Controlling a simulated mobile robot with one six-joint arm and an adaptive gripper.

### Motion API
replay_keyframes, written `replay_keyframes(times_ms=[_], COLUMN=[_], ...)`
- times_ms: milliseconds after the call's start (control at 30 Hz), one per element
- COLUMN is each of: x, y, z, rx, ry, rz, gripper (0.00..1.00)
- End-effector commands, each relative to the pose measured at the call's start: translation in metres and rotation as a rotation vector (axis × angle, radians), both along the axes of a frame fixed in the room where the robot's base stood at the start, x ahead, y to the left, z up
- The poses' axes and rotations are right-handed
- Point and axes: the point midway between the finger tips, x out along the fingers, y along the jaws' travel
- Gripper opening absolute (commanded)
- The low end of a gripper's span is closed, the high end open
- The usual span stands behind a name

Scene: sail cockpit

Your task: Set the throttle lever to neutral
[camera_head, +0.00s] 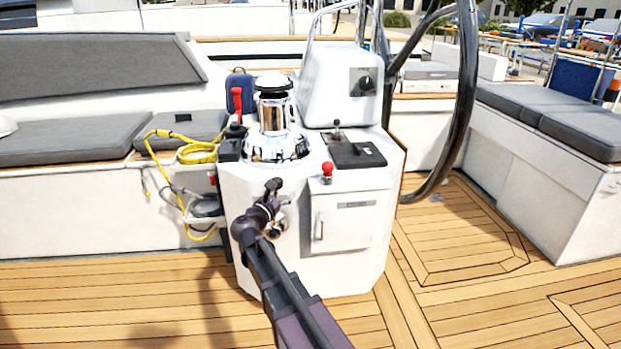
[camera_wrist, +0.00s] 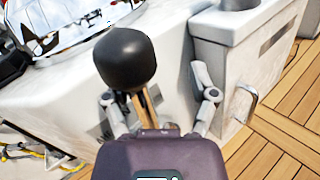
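A lever with a round black knob (camera_wrist: 125,58) and a thin brownish stem (camera_wrist: 148,108) stands close in front of the wrist camera; I take it to be the throttle lever. My gripper (camera_wrist: 153,86) is open. Its two grey fingers are spread on either side of the stem, with visible gaps. In the head view my gripper (camera_head: 268,199) is at the pedestal front, and my arm partly hides the lever. Its exact setting cannot be told.
A cabinet door with a handle (camera_head: 343,222) is right of my gripper. Yellow rope (camera_head: 190,150) hangs left.

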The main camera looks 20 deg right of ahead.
Motion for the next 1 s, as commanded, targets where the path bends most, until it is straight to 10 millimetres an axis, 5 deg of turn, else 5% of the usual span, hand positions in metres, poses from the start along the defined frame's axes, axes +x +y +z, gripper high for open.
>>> replay_keyframes(times_ms=[133, 1000], x=[-0.005, -0.085], y=[-0.015, 0.066], z=[-0.002, -0.004], rx=[0.086, 0.083], ry=[-0.013, -0.013], rz=[-0.005, 0.002], gripper=[0.60, 0.60])
